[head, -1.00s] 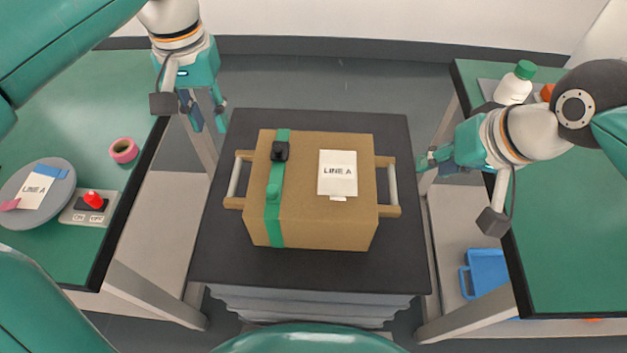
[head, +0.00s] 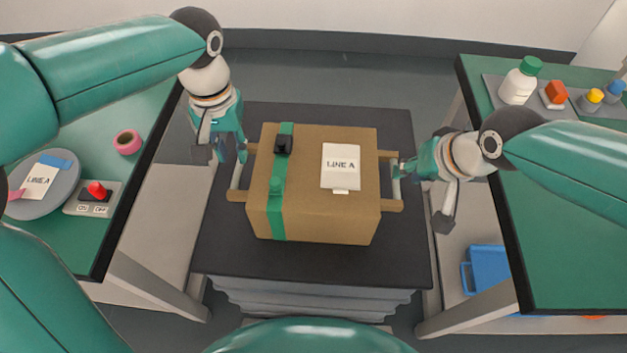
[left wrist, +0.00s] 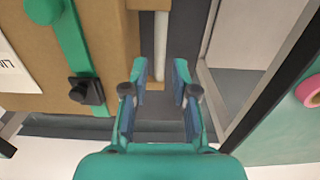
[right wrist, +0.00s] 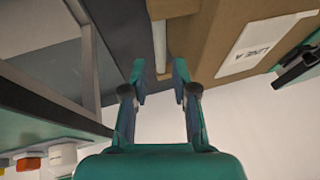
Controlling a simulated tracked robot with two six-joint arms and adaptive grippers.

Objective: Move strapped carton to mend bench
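The brown carton (head: 315,215) sits on a dark-topped stand. It bears a green strap (head: 277,215) with a black buckle (head: 283,146), a white "LINE A" label (head: 341,166) and a pale bar handle on each side. My left gripper (head: 242,154) is at the far end of the left handle (head: 236,178). In the left wrist view its fingers (left wrist: 160,72) are apart, with the pale bar in line between them. My right gripper (head: 402,168) is at the right handle (head: 396,186). Its fingers (right wrist: 159,70) are also apart, the bar lined up between them. Contact cannot be told.
The left green bench (head: 110,180) holds a pink tape roll (head: 128,142), a round grey plate (head: 62,203) and a red switch box (head: 96,195). The right green bench (head: 570,240) holds a white bottle (head: 519,82) and small coloured items. A blue bin (head: 485,268) is below it.

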